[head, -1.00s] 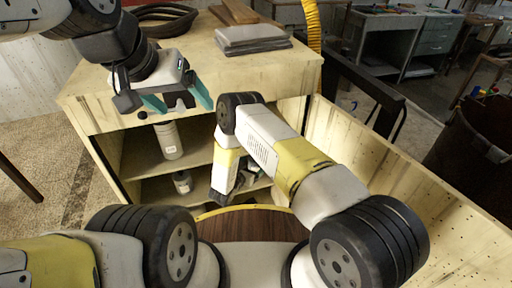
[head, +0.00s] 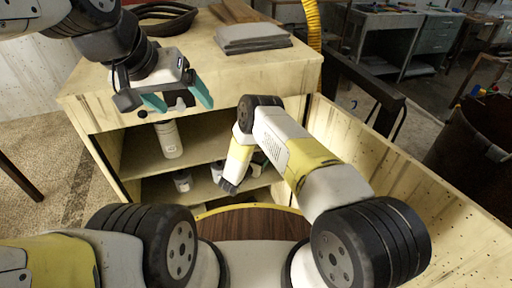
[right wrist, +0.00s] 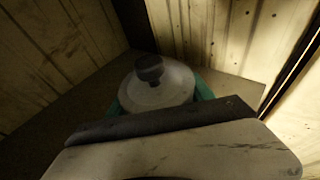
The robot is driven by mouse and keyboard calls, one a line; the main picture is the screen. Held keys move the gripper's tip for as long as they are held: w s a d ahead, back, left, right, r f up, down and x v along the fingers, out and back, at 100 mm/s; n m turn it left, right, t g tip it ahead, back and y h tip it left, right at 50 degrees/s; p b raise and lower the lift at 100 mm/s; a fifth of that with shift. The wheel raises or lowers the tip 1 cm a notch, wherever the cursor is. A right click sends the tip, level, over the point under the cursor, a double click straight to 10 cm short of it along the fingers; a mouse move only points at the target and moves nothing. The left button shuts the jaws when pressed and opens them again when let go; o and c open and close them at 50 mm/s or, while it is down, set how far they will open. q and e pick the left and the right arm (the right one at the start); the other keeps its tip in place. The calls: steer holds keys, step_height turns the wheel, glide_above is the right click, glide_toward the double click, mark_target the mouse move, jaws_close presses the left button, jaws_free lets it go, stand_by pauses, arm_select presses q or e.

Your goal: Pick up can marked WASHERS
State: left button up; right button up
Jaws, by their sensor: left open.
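My left gripper (head: 178,101) is open and empty, with teal fingers, above the front edge of the cabinet top. In the right wrist view, the teal fingers of my right gripper (right wrist: 162,98) lie on both sides of a pale round container (right wrist: 160,84) with a dark knob on top. I cannot tell whether they press on it. A small can with a pale label (head: 182,181) stands on the lower shelf. No WASHERS marking is readable.
The wooden cabinet (head: 92,107) has an open front with shelves. A white bottle (head: 169,139) stands on the upper shelf. A wooden side panel (head: 400,185) bounds my right arm's space.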

steer(key=c, duration=0.4)
steer(key=shift+r, duration=0.35)
steer(key=shift+c, duration=0.2)
